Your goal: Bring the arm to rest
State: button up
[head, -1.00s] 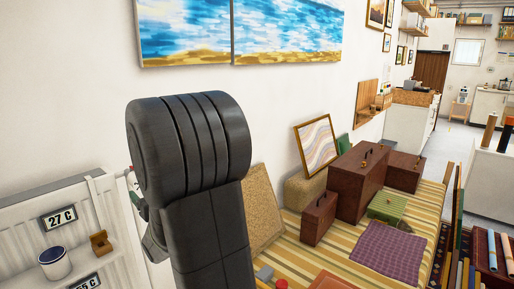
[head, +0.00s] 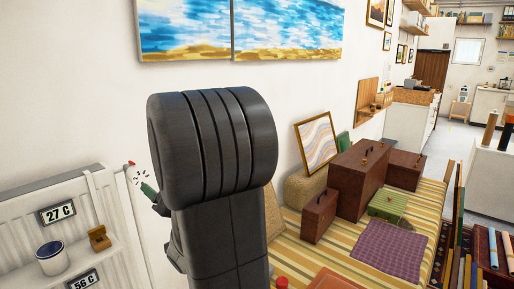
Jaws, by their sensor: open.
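My arm stands upright in the middle left of the head view, its thick dark ribbed link large and close to the camera. A few dark parts of my arm show past its left edge. My gripper cannot be made out; the arm's own links cover that area.
A white shelf unit (head: 25,231) with number plates, a small pot (head: 52,258) and a little wooden box (head: 99,238) stands at left. Brown cases (head: 358,181), a green box (head: 387,205) and a purple cloth (head: 388,251) lie on a striped surface at right. Seascape panels (head: 287,27) hang above.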

jog(key=shift+s+d+f+m+g+y, duration=0.1)
jog(key=shift+d+f+m+g+y, duration=0.1)
jog(key=shift+m, duration=0.4)
jog(key=shift+s+d+f+m+g+y, duration=0.1)
jog(key=shift+d+m+y, duration=0.1)
jog(key=shift+m, duration=0.4)
jog(key=shift+r, duration=0.1)
